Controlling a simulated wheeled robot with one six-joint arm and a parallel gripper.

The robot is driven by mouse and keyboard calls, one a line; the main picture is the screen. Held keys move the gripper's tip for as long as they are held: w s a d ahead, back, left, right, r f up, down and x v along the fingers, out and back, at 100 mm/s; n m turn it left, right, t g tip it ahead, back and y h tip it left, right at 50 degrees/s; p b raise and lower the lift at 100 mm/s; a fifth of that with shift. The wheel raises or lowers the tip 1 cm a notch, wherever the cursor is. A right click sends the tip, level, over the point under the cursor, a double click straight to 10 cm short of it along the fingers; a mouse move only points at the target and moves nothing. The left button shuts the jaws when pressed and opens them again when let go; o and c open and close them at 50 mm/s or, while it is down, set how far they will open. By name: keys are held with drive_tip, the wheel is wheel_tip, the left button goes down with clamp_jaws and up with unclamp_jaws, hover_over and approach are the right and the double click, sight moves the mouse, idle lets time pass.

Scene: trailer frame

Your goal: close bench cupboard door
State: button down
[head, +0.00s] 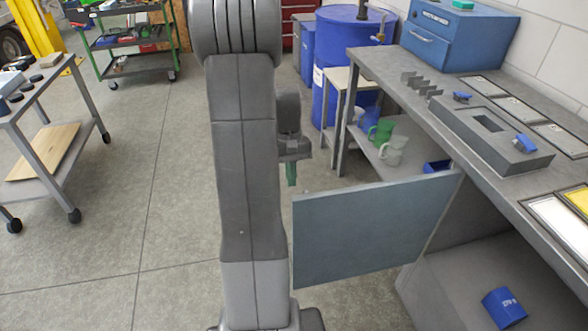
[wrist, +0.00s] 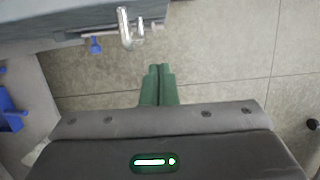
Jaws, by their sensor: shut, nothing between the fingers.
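The cupboard door (head: 372,232) is a flat grey-blue panel. It stands open, swung out from the bench (head: 365,62) into the aisle, with its right edge at the bench. My gripper (head: 291,182) has green fingers pointing down, just above and beyond the door's upper left corner in the head view. A gap shows between them there; contact cannot be told. In the wrist view my gripper (wrist: 159,68) is shut and empty over the floor, with a silver handle-like piece (wrist: 127,28) ahead and left of the fingertips. My arm hides part of the floor.
Green and white mugs (head: 391,152) stand on the bench's lower shelf. A blue drum (head: 340,60) stands behind the bench end. A cart (head: 45,130) is at left. Floor between cart and door is clear.

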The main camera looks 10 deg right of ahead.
sight(295, 203)
drive_tip(key=shift+s+f, duration=2.4)
drive_tip(key=shift+s, duration=0.25)
